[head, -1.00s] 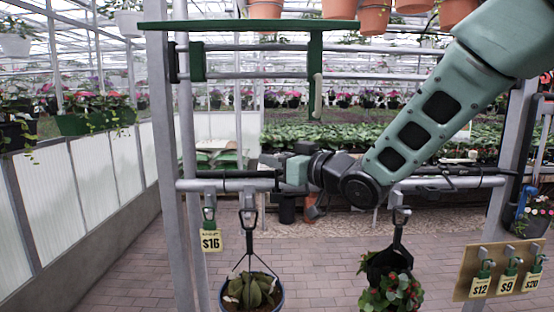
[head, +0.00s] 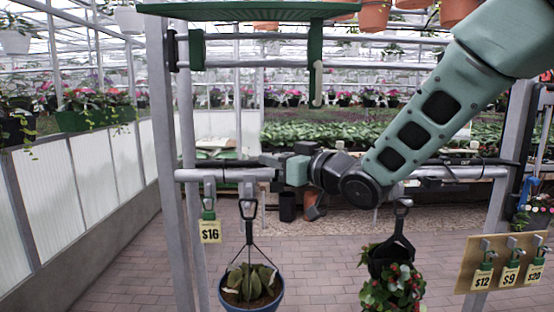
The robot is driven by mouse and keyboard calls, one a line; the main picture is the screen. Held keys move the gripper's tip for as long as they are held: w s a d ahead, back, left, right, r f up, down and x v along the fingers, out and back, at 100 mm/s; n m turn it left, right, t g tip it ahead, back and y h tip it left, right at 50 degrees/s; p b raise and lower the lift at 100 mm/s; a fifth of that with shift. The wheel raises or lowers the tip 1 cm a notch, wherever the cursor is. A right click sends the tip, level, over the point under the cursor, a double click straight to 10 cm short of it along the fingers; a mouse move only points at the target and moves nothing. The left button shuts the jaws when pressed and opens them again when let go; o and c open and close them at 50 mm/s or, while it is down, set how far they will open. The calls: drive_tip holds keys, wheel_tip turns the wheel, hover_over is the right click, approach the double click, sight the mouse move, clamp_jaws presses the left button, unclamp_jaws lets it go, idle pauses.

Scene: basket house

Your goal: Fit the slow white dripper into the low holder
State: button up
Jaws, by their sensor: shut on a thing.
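My gripper (head: 268,161) reaches left from the wrist in the head view, at or just above the grey rail (head: 440,173). Its jaws are small and dark against the black bar behind. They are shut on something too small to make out. I cannot pick out a white dripper for certain. A short pale piece (head: 316,99) hangs from the green bracket above the gripper. Grey hook fittings sit on the rail, one at the left (head: 209,188) and one near the middle (head: 248,187). I cannot tell which is the low holder.
A potted plant (head: 252,286) hangs below the rail, and a red-flowered one (head: 394,290) hangs to its right. A $16 tag (head: 210,232) hangs at the left. A board (head: 470,262) with several price tags is at the right. A green shelf (head: 250,11) is overhead.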

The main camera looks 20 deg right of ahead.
drive_tip(key=shift+f+b, duration=0.9)
drive_tip(key=shift+f, duration=0.2)
drive_tip(key=o, duration=0.8)
